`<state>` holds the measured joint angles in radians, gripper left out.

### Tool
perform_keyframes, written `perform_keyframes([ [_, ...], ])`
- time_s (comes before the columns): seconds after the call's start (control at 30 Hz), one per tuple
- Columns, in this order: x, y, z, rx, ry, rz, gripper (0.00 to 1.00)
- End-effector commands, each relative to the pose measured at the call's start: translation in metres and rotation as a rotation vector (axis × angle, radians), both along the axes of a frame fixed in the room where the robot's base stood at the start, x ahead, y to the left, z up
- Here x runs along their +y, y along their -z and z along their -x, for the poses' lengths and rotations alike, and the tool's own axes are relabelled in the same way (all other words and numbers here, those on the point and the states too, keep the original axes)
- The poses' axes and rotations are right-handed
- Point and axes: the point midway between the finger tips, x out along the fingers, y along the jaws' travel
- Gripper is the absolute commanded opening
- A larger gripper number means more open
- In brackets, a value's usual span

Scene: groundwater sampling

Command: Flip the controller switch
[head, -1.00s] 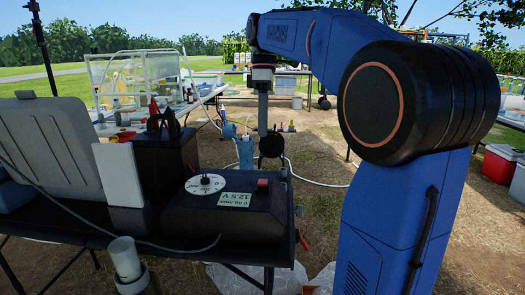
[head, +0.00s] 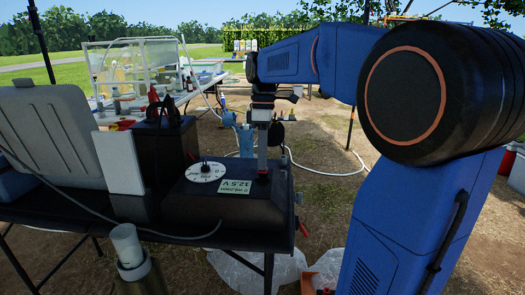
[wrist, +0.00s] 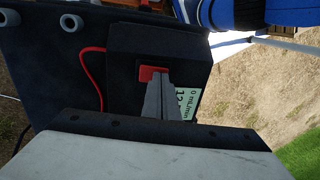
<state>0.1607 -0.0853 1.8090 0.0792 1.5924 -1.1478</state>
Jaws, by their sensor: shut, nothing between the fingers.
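The controller is a black box (head: 245,212) on the table, with a white round dial (head: 206,172) and a label reading 12.5 V (head: 236,186). It also shows in the wrist view (wrist: 122,95). My gripper (head: 262,174) is shut and empty, pointing down at the switch. The wrist view shows the closed fingers (wrist: 160,80) overlapping the switch's lower right edge. I cannot tell whether they touch it or which way it is tipped.
A black battery-like box (head: 163,150) with red and black clamps stands left of the controller. A grey case with raised lid (head: 50,125) is further left. A white-topped cylinder (head: 126,245) stands in front. A hose (head: 325,173) lies on the ground behind.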

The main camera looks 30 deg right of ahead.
Motion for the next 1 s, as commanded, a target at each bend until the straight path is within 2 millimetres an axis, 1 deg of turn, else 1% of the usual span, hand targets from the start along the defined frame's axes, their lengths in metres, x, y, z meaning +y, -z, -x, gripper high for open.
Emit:
perform_keyframes([
  [0.43, 0.001, 0.002, 0.001, -0.013, -0.001, 0.01, 0.0],
  [0.67, 0.005, 0.011, 0.008, -0.12, -0.004, 0.083, 0.0],
  [1.0, 0.003, 0.014, 0.005, -0.11, 0.0, 0.081, 0.0],
])
